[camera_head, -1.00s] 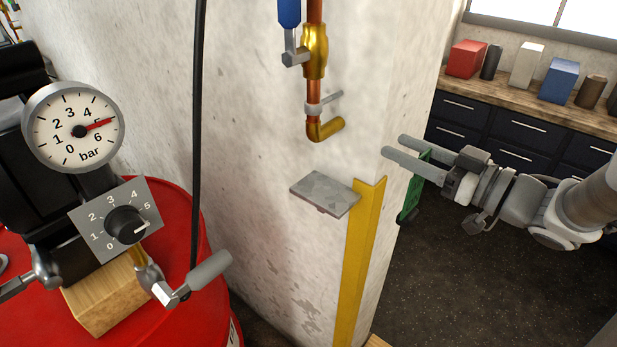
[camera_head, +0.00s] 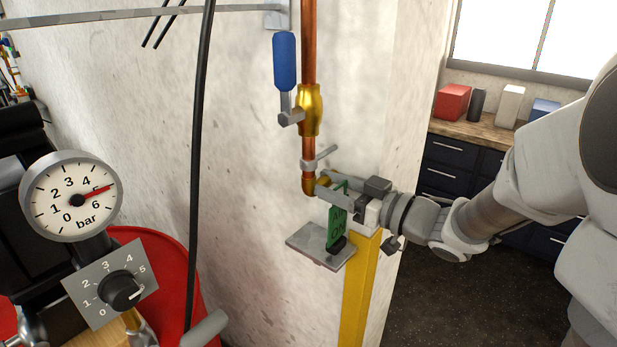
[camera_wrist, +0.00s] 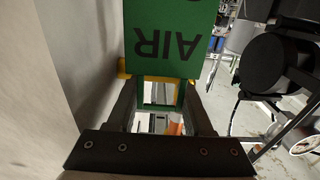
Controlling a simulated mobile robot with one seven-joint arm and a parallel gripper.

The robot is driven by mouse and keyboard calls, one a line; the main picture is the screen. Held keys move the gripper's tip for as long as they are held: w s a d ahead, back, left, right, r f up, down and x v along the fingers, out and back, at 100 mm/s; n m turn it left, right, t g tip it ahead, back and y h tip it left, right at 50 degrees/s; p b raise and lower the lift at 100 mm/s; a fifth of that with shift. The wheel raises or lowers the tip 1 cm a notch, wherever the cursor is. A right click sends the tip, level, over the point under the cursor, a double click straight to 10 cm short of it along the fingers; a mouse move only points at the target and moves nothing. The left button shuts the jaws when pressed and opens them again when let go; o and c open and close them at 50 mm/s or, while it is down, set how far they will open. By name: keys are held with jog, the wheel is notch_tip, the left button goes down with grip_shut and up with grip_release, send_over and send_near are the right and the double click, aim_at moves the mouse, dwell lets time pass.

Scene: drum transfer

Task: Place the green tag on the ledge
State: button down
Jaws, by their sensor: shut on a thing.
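The green tag (camera_head: 337,228) hangs upright from my gripper (camera_head: 328,188), with dark lettering on its face. In the wrist view the green tag (camera_wrist: 168,40) shows the letters "AIR" upside down, and its narrow frame-like part lies between the fingers of my gripper (camera_wrist: 160,95). My gripper is shut on it. The ledge (camera_head: 318,243) is a small grey metal plate on the pale wall, beside the yellow corner guard. The tag's dark lower end is over the ledge in the head view; I cannot tell whether it touches.
A copper pipe (camera_head: 308,150) with a brass valve (camera_head: 310,108) and blue handle (camera_head: 284,62) runs down the wall just above the ledge, close to my gripper. A black hose (camera_head: 200,150) hangs left. A pressure gauge (camera_head: 71,196) stands over a red drum (camera_head: 172,270).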

jog(key=x, duration=0.4)
jog(key=shift+f, duration=0.3)
jog(key=shift+f, duration=0.3)
jog(key=shift+c, duration=1.5)
grip_release()
jog(key=shift+r, duration=0.1)
jog(key=shift+r, duration=0.1)
